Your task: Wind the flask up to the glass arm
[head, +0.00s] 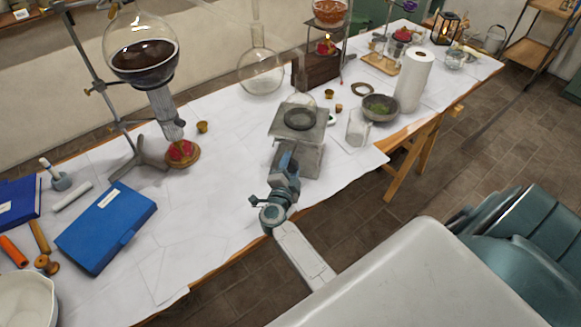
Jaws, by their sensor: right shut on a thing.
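A grey lab jack (312,160) stands near the front edge of the white-covered table, with a dark ring (300,118) on its top plate. A small clear flask (301,101) shows faintly above that ring; its outline is hard to make out. A faint clear glass tube seems to slant above it, but its end and the gap to the flask cannot be told. My right gripper (287,166) is shut at the front of the jack, apparently on its knob, which the fingers hide. My left gripper is not in view.
A large flask of dark liquid (144,58) hangs on a stand above a red-topped burner (182,153). A clear round flask (261,74) stands behind the jack. A glass beaker (358,128), grey bowl (381,107) and paper roll (413,78) stand right.

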